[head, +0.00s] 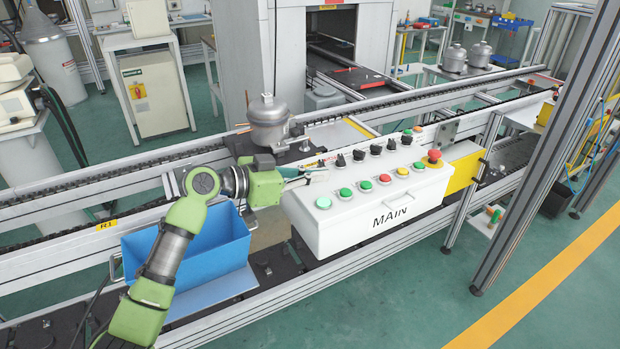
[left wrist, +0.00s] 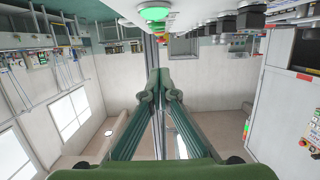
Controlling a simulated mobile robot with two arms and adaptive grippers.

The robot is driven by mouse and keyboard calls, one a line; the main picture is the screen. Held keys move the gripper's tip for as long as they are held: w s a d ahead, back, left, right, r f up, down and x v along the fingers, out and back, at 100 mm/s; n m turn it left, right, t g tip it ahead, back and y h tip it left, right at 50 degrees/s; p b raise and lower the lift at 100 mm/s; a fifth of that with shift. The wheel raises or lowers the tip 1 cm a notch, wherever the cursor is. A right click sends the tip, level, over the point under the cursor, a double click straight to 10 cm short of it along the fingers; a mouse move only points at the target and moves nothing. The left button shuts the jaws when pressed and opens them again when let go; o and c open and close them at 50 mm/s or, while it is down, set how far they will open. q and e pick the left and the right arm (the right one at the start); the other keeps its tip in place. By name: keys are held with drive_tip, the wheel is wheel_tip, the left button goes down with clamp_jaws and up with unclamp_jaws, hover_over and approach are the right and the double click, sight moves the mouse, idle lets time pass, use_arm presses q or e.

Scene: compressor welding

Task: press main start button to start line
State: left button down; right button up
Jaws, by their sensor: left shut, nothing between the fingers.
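The white control box labelled MAIN (head: 388,214) stands on the line's front rail, with rows of buttons and black selector knobs on its sloped top. A green button (head: 323,203) is at the left end of its front row, with further green and red buttons to the right. A red mushroom button (head: 434,157) is at the right end. My left gripper (head: 318,172) is shut and empty, its fingers reaching over the box's left end. In the left wrist view its closed fingertips (left wrist: 163,84) are below a green button (left wrist: 154,12), apart from it. My right gripper is not in view.
A blue bin (head: 200,252) sits on the line under my left arm. A grey compressor (head: 268,122) stands on the conveyor behind the box. A metal post (head: 540,130) rises to the right. Green floor lies open in front.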

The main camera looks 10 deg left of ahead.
use_arm(q)
hover_over(337, 199)
drive_tip(key=shift+d+f+b, duration=0.1)
drive_tip(key=shift+f+b, duration=0.35)
drive_tip(key=shift+f, duration=0.3)
wheel_tip(337, 199, down, 3)
drive_tip(key=shift+r+b, duration=0.1)
drive_tip(key=shift+b, duration=0.65)
drive_tip(key=shift+f, duration=0.55)
drive_tip(key=shift+b, duration=0.3)
